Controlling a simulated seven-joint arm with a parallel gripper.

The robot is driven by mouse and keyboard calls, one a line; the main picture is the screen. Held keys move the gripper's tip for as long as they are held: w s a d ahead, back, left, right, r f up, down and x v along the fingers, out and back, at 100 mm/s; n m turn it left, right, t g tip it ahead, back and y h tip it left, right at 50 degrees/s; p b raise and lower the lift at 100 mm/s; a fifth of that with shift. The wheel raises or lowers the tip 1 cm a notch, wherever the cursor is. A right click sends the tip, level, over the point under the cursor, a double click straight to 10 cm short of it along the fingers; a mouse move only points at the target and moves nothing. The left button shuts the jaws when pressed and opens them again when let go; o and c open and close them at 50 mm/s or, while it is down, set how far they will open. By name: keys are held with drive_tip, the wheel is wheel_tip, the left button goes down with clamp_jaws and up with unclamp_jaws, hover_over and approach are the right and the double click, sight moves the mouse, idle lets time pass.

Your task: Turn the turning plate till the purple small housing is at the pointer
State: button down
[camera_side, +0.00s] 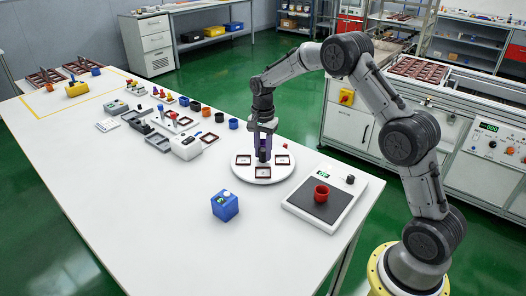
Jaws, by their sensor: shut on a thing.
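The round white turning plate (239,174) lies on the white table. Dark red square frames sit on it: one at the left (243,160), one at the front (262,173) and one at the right (282,160). My gripper (263,156) points down at the plate's middle and is shut on a small dark upright part there, which looks like the plate's knob. The gripper hides most of this part and the plate's back. Purple shows around the fingers, but I cannot tell whether it belongs to the purple small housing. I cannot make out the pointer.
A scale (311,215) with a red cup (321,193) stands right of the plate. A white device (186,146) and several small parts lie back left. The table's left front is clear.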

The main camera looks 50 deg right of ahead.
sight(263, 149)
drive_tip(key=shift+r+m, duration=0.15)
drive_tip(key=shift+m, duration=3.85)
drive_tip(key=c, duration=0.9)
unclamp_jaws()
wheel_tip(263, 149, up, 14)
drive_tip(key=shift+f, duration=0.1)
